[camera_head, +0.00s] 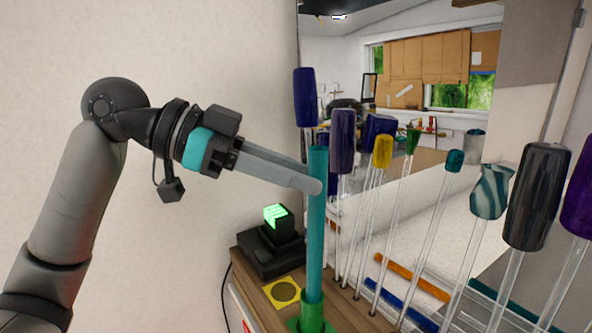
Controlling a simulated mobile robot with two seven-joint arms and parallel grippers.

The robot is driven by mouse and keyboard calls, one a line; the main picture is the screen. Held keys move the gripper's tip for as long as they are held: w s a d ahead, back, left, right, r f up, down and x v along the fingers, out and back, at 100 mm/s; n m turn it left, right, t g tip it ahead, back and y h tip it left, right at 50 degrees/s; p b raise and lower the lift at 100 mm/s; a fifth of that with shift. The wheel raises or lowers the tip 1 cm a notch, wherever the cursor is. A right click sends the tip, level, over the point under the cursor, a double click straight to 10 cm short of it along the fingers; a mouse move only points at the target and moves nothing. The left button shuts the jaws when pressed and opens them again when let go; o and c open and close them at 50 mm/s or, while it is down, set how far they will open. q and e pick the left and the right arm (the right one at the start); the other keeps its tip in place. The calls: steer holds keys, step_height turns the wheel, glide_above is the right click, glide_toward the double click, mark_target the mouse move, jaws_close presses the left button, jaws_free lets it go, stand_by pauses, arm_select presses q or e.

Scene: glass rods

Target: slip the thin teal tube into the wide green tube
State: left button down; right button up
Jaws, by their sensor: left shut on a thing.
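The thin teal tube (316,245) stands close to upright in the middle of the head view. My left gripper (313,185) comes in from the left and is shut on its upper part, with the tube's top end rising above the fingers. The wide green tube (311,318) is at the bottom edge of the view, on the wooden surface, and is partly cut off. The teal tube's lower end meets the green tube's mouth in the picture. I cannot tell whether it is inside or just above or in front of it. My right gripper is not in view.
Several clear rods with coloured handles, such as a yellow one (382,151) and a black one (536,195), stand close on the right. A black device with a green display (276,216) and a yellow square with a dark circle (285,292) are left of the tube.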

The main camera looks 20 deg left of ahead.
arm_select(q)
steer(key=shift+f, duration=0.15)
steer(key=c, duration=0.6)
jaws_free()
steer(key=b+v, duration=0.2)
steer(key=v, duration=1.3)
steer(key=shift+a, duration=0.1)
stand_by(0.3)
